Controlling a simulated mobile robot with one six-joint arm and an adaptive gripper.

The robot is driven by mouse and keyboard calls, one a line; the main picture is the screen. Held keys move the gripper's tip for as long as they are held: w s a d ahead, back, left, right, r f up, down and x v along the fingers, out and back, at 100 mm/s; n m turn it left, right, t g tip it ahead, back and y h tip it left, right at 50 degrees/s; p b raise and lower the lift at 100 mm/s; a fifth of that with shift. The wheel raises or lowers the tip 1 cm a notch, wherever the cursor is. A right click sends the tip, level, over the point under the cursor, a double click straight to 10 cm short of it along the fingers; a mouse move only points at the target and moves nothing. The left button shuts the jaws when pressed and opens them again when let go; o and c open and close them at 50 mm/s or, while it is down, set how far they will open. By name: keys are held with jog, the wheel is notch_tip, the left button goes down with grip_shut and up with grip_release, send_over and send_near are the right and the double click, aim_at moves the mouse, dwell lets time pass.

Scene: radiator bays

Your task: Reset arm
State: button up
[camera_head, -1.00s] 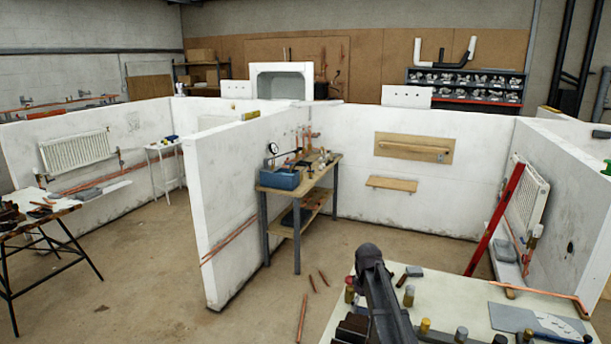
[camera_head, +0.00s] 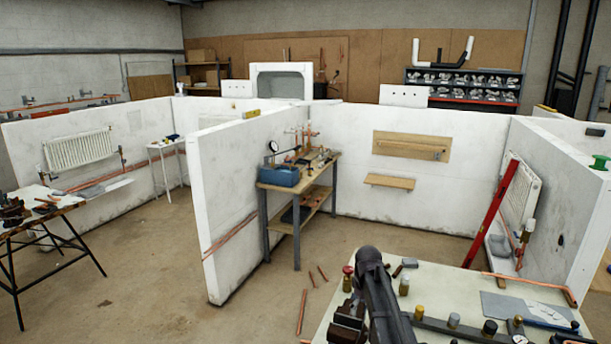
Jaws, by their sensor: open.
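My dark arm (camera_head: 380,298) rises from the bottom edge in front of the near workbench, with its rounded upper end over the bench's left part. My gripper is not visible in this view, so I cannot see its fingers or anything in them.
The near workbench (camera_head: 450,285) holds a dark vise (camera_head: 349,322), several small fittings, a grey plate (camera_head: 515,306) and a copper pipe (camera_head: 530,284). A red level (camera_head: 490,213) leans by the right radiator (camera_head: 521,192). Copper pipe pieces (camera_head: 302,311) lie on the floor left of the bench.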

jog(key=s+f+m+b, duration=0.3)
jog(key=s+f+b, duration=0.1)
jog(key=s, duration=0.7)
jog(key=s+f+m+b, duration=0.4)
jog(key=s+f+b, duration=0.1)
jog(key=s, duration=0.6)
jog(key=shift+a+f, duration=0.3)
jog(key=shift+a, duration=0.05)
